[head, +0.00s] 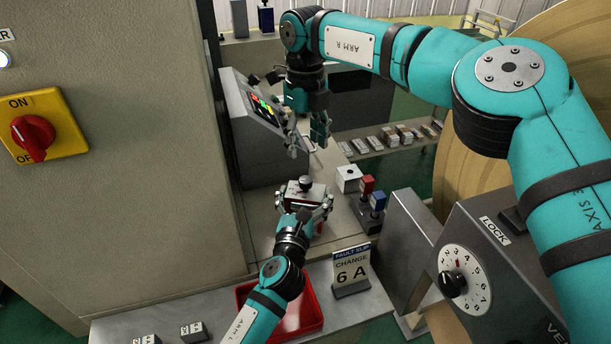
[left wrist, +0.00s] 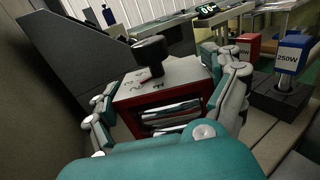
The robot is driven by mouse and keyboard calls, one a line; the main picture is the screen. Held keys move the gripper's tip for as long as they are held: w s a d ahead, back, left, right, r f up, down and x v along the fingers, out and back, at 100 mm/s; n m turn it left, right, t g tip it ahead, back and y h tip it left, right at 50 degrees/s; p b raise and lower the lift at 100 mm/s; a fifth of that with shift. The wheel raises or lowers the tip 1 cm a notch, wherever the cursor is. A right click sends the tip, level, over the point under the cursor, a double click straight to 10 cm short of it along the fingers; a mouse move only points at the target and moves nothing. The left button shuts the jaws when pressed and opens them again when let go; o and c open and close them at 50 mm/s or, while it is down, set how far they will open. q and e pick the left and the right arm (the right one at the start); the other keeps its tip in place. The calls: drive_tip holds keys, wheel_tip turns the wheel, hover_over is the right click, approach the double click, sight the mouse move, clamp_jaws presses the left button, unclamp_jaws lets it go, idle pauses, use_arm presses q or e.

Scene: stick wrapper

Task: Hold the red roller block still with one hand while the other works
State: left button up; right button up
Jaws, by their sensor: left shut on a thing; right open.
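The red roller block (head: 303,191) stands on the grey bench near the middle of the head view. It has a pale top with dark marks and a black knob. My left gripper (head: 305,203) is shut on it, one finger at each side.
A console with a lit screen (head: 263,108) stands behind left. A white box (head: 348,178) and red and blue blocks (head: 367,186) on a dark stand are close on the right. A "CHANGE 6 A" sign (head: 351,270) and a red tray (head: 312,312) are in front.

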sight(305, 179)
wheel_tip(305, 179, down, 10)
drive_tip(key=shift+r, duration=0.1)
idle(0.4)
clamp_jaws()
